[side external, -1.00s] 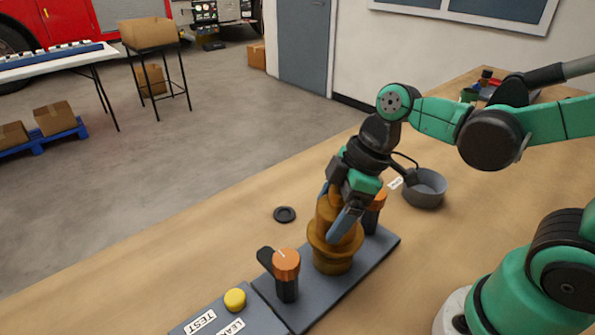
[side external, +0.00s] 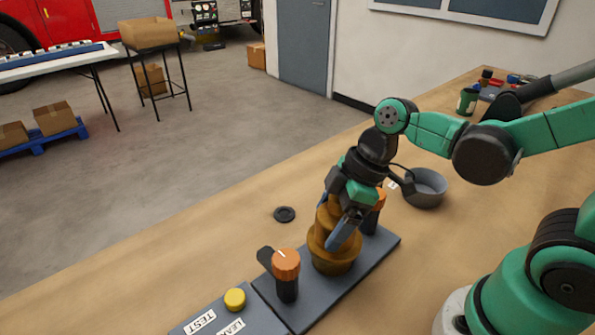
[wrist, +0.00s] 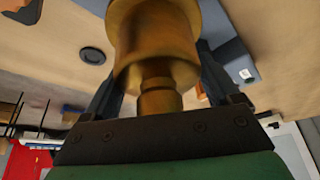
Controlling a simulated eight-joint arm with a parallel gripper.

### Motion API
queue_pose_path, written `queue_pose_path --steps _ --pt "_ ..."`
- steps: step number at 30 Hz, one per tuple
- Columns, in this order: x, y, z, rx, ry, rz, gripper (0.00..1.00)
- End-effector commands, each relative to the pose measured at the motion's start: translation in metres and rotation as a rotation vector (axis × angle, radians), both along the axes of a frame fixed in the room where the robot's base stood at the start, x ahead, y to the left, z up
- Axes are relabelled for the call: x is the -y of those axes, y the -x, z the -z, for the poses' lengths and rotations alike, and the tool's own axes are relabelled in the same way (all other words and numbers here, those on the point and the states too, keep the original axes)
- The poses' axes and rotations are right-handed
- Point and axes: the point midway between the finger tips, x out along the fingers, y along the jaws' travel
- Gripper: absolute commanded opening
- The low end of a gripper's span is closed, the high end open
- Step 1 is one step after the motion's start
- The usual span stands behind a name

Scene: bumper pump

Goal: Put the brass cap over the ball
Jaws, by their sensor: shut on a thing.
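My gripper (side external: 334,222) is shut on the brass cap (side external: 327,217), with one blue-grey finger on each side of it. The cap is directly above the wider brass body (side external: 333,262) on the dark base plate (side external: 372,254). I cannot tell whether the cap touches the body or a small gap is left. In the wrist view the brass cap (wrist: 158,98) shows as a narrow neck and wider rim between the fingers, somewhat blurred. The ball is hidden from both views.
Orange-topped valves stand close on both sides of the body, the near one (side external: 286,264) and the far one (side external: 381,198). A yellow button (side external: 235,299) is at front left.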

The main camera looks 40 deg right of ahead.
Motion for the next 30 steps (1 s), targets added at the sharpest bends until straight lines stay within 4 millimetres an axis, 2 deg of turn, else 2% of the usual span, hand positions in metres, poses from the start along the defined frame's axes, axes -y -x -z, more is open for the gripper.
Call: queue_pose_path --steps 26,27,28,30 --pt "0.0 0.0 0.012 0.0 0.0 0.0 0.06" --pt "0.0 0.0 0.012 0.0 0.0 0.0 0.91" --pt "0.0 0.0 0.012 0.0 0.0 0.0 1.0" --pt "0.0 0.0 0.012 0.0 0.0 0.0 1.0"
